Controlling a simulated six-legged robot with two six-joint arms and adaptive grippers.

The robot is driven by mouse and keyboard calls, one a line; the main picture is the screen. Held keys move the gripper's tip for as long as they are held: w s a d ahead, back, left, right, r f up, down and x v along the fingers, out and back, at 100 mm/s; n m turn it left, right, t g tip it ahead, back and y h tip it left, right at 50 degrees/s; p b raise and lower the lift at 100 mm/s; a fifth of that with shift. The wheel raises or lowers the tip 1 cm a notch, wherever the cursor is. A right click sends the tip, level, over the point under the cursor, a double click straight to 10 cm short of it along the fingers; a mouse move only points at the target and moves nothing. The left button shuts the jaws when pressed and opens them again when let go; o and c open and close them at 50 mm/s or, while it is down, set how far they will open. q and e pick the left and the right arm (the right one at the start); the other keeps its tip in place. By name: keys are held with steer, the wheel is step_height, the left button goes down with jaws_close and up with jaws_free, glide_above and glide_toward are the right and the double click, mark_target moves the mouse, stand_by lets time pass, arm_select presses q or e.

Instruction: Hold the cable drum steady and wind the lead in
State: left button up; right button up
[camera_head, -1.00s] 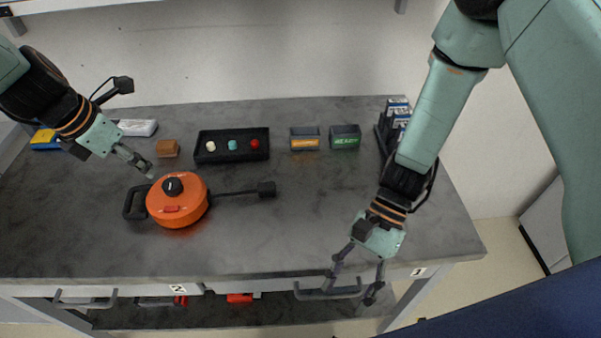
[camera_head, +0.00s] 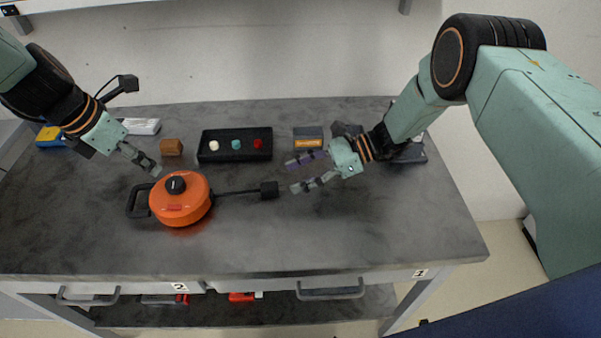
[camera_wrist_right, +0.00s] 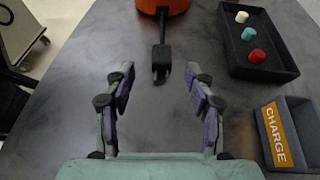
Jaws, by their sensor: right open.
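The orange cable drum (camera_head: 181,205) lies on the grey cart top, with a black knob on top and a black loop handle on its left. Its black lead runs right and ends in a black plug (camera_head: 269,189). My left gripper (camera_head: 152,170) is just above and behind the drum's left side; whether its fingers are apart is unclear. My right gripper (camera_head: 299,174) is open and empty, a little right of the plug and pointing at it. In the right wrist view the plug (camera_wrist_right: 161,66) lies ahead between the open fingers, with the drum (camera_wrist_right: 163,5) at the top edge.
A black tray (camera_head: 204,155) with white, teal and red knobs stands behind the lead. A brown block (camera_head: 171,147) is to its left. A charge bin (camera_head: 307,131) stands behind my right gripper. Drawer handles (camera_head: 330,291) line the front. The front cart top is clear.

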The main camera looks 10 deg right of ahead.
mark_target(272, 185)
steer(key=shift+x, duration=3.95)
steer(key=shift+w+f, duration=0.1)
steer(key=shift+f, duration=0.1)
jaws_close()
